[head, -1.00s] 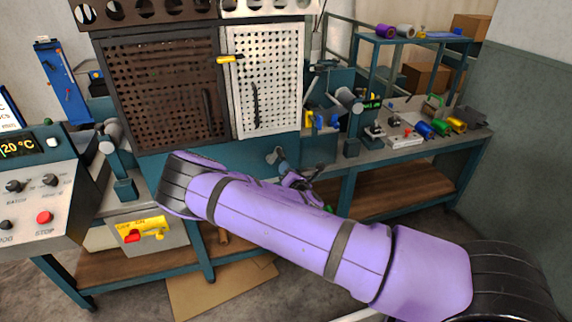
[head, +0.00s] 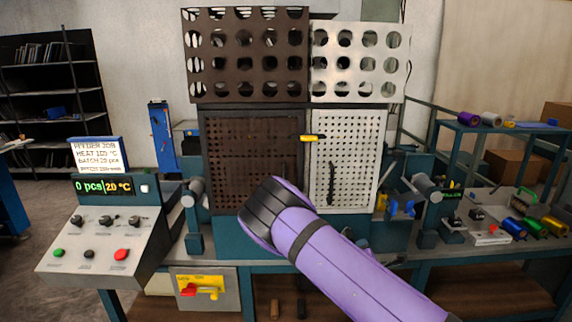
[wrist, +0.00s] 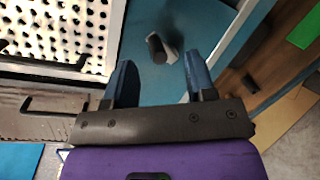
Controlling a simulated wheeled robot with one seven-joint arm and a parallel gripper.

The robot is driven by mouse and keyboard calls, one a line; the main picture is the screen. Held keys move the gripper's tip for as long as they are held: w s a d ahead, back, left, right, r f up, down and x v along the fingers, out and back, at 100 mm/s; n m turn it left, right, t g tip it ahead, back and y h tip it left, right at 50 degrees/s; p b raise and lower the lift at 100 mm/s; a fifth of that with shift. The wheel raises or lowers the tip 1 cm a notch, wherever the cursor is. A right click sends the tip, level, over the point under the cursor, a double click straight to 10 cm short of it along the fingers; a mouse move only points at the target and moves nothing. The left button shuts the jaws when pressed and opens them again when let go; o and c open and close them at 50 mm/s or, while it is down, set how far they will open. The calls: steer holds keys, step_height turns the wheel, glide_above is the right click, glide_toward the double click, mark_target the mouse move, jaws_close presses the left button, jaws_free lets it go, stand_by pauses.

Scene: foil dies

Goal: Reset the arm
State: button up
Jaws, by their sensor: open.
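My purple arm (head: 335,265) reaches up from the bottom right in the head view and hides my gripper there. In the wrist view my gripper (wrist: 158,68) has its two blue fingers well apart, with nothing held between them. A dark round-ended part (wrist: 157,47) shows beyond the gap, against a teal surface. A white perforated plate (wrist: 60,30) lies at upper left of the wrist view. In the head view a brown perforated die plate (head: 250,150) and a white one (head: 350,160) stand side by side, with a yellow handle (head: 312,138) between them.
Plates with large holes (head: 245,55) rise above. A control panel (head: 105,235) stands left, and a box with a red and yellow switch (head: 203,289) hangs below the bench. Coloured foil rolls (head: 535,228) lie on the right bench. A dark shelf (head: 45,95) is far left.

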steer(key=s+r+m+g+y, duration=0.1)
steer(key=s+r+m+g, duration=0.2)
steer(key=s+r+m, duration=0.45)
steer(key=s+d+r+m+g+y, duration=0.1)
steer(key=s+r+m+g, duration=0.25)
steer(key=r, duration=0.75)
steer(key=s+r+m+g+y, duration=0.15)
steer(key=s+r+m, duration=0.25)
steer(key=r+m, duration=0.45)
steer(key=s+r+m+g, duration=0.1)
steer(key=s+r, duration=0.3)
steer(key=s, duration=0.5)
steer(key=s+d+r+m+g, duration=0.1)
steer(key=s+r, duration=0.4)
steer(key=s, duration=0.4)
steer(key=s+r+m+g, duration=0.1)
steer(key=s+r, duration=0.3)
steer(key=s, duration=0.6)
steer(key=shift+d+r, duration=0.25)
